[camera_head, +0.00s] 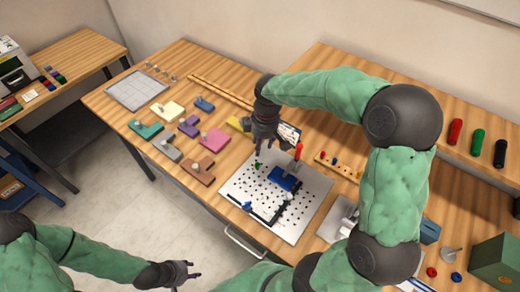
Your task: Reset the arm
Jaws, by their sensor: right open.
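My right gripper (265,144) is open and points down over the table, above the far-left side of the perforated metal plate (305,218). My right arm arches over the right half of the table in a green sleeve. No held object shows in that gripper. My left gripper (188,274) is low at the bottom left, off the table's front edge and over the floor. It is too small to tell whether its fingers are apart.
A blue clamp with a red handle (298,152) stands on the plate. Several coloured blocks, including a pink one (214,139), lie left of it near a gridded tray (137,91). A green box (497,262) stands at the right. Floor is clear at front left.

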